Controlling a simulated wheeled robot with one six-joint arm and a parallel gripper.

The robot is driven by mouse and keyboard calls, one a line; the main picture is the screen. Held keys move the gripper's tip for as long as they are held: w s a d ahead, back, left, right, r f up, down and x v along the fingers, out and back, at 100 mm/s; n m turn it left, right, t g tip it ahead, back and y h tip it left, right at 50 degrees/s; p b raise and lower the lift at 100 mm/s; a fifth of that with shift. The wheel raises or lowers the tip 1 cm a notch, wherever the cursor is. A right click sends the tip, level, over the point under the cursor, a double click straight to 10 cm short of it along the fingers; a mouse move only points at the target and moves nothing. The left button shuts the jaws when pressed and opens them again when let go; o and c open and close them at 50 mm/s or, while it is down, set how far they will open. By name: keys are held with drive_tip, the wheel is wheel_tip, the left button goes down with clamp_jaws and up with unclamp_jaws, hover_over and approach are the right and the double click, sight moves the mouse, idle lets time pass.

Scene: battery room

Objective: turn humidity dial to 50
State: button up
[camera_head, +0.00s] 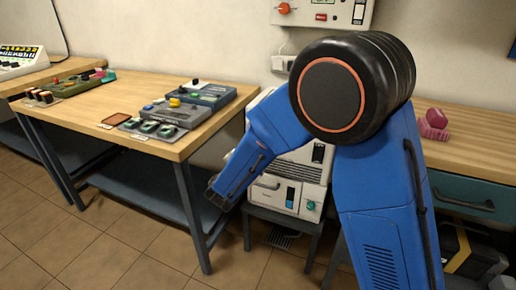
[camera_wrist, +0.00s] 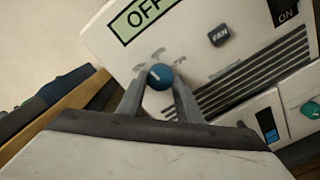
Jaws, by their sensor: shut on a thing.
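A blue round dial (camera_wrist: 160,77) with a pale pointer line sits on the front of a white unit (camera_wrist: 205,55). My gripper (camera_wrist: 160,84) is shut on this dial, one finger on each side, in the wrist view. The pointer line slants toward the upper left. Faint marks surround the dial, but their numbers are too small to read. In the head view the white unit (camera_head: 284,160) stands behind my blue arm, which hides the dial and my fingertips.
A FAN button (camera_wrist: 219,36), an OFF label (camera_wrist: 146,14) and a green knob (camera_wrist: 312,110) are on the unit's front. A wooden table (camera_head: 100,98) with control boxes stands left. A wooden counter (camera_head: 475,150) is at the right.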

drive_tip(key=shift+f+n, duration=0.1)
drive_tip(key=shift+n, duration=2.1)
drive_tip(key=shift+s, duration=0.1)
drive_tip(key=o, duration=1)
drive_tip(key=shift+o, duration=0.2)
drive_tip(key=v, duration=1.7)
drive_tip(key=shift+s, duration=0.15)
